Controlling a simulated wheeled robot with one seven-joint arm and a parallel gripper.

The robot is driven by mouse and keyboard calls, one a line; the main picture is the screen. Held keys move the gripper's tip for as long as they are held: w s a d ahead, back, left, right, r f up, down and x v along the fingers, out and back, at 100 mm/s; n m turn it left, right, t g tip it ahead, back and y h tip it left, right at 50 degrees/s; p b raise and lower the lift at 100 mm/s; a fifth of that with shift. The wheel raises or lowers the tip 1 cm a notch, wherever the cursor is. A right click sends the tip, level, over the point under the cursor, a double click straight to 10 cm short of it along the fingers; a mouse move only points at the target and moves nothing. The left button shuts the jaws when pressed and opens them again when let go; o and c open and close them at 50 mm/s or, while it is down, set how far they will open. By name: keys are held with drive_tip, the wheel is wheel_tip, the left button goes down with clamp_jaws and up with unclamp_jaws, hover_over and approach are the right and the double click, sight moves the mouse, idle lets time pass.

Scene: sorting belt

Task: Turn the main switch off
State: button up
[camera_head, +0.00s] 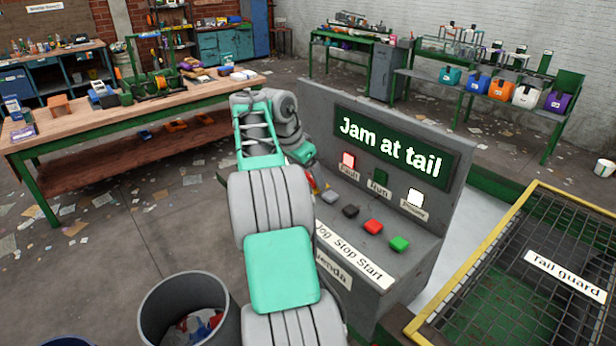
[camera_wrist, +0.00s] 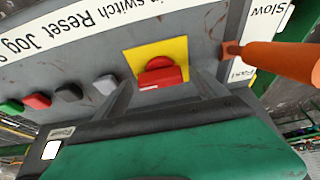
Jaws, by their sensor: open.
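The main switch (camera_wrist: 160,77) is a red knob on a yellow plate (camera_wrist: 137,56), in the upper middle of the wrist view. My gripper (camera_wrist: 164,90) is open. Its two grey fingers reach towards the panel, one on each side of the knob in the picture. I cannot tell whether they touch it or which position the knob is in. In the head view my arm hides the switch and most of my gripper. The white Power lamp (camera_head: 415,198) is lit on the console (camera_head: 420,240); it also shows in the wrist view (camera_wrist: 50,150).
An orange lever (camera_wrist: 275,60) by the Slow and Fast labels stands close right of the switch in the wrist view. Grey, black, red and green buttons (camera_head: 372,227) line the console. The display (camera_head: 390,147) reads "Jam at tail". A bin (camera_head: 190,310) stands lower left.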

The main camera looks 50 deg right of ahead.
drive_tip(key=shift+c, duration=0.4)
drive_tip(key=c, duration=1.2)
drive_tip(key=shift+d, duration=0.1)
drive_tip(key=shift+c, duration=0.5)
